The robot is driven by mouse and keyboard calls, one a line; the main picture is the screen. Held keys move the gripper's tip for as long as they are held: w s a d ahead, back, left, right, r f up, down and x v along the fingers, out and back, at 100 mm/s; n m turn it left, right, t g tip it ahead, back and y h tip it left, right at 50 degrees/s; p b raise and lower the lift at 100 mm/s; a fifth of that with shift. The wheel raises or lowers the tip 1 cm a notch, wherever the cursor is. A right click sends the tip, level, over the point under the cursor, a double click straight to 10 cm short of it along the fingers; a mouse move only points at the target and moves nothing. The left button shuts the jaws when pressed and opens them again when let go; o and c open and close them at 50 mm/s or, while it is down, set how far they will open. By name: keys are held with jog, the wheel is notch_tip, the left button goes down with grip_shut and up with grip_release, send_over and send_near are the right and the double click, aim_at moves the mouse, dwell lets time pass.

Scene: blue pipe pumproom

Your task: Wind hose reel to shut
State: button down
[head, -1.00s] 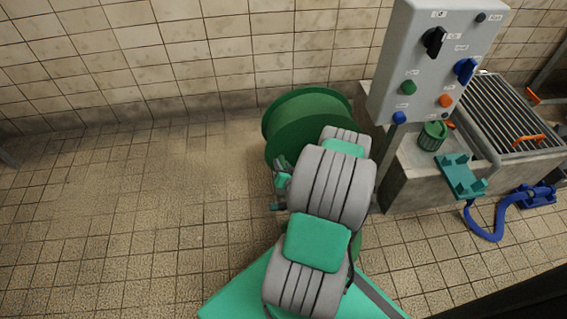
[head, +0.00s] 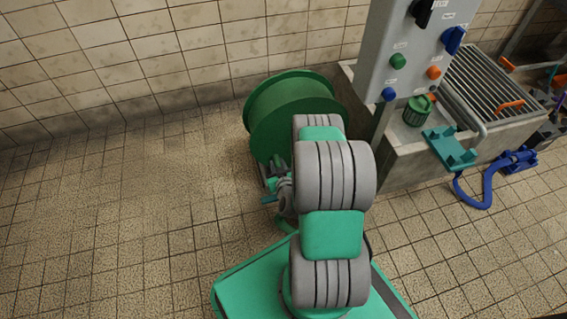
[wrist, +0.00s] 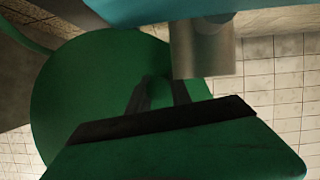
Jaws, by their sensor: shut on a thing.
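The green hose reel (head: 292,105) stands on the floor by the back wall, with no hose visible on its drum in the head view. My arm hides its lower right part. My gripper (head: 272,178) is low at the reel's near side, partly hidden by my arm. In the wrist view the reel's round green side (wrist: 80,95) fills the left and middle. A grey metal cylinder (wrist: 203,48) hangs below a teal part at the top, in front of the reel. My gripper is shut on what seems to be the reel's handle; the grip itself is not clear.
A grey control box (head: 415,50) with knobs and buttons stands right of the reel. Behind it is a concrete trough (head: 400,150) with a metal grate (head: 490,85). A blue hose (head: 480,195) lies on the floor at right. The floor at left is clear.

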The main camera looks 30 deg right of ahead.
jog(key=shift+s, duration=0.1)
jog(key=c, duration=1.2)
grip_release()
jog(key=shift+o, duration=0.2)
